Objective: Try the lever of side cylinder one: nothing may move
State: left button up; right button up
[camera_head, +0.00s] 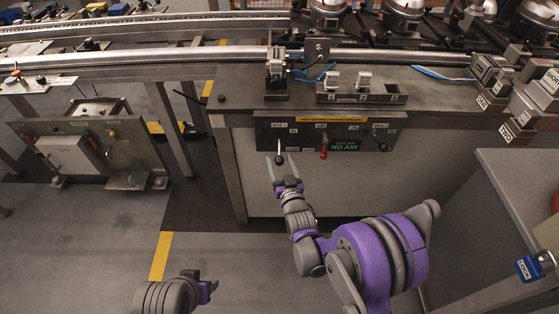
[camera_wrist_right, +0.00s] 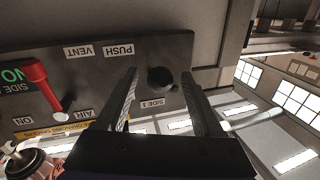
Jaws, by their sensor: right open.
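The control panel (camera_head: 310,136) on the front of the grey bench carries a lever with a black knob (camera_head: 280,160) at its left end. In the right wrist view the panel is upside down, and the black knob (camera_wrist_right: 160,79) sits beside a SIDE 1 label, with PUSH and VENT labels near it. My right gripper (camera_head: 276,164) is open, its fingers on either side of the knob in the wrist view; I cannot tell whether they touch it. My left gripper (camera_head: 207,291) is low in the head view; its jaw opening is unclear.
A red lever (camera_head: 324,151) hangs beside a green NO AIR sign (camera_head: 344,146) on the same panel. A fixture (camera_head: 276,68) and a labelled tray (camera_head: 360,97) stand on the bench top. A grey cabinet (camera_head: 510,185) stands at right.

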jog(key=shift+w+a, duration=0.1)
jog(key=shift+w, duration=0.4)
grip_shut()
dwell(1.2)
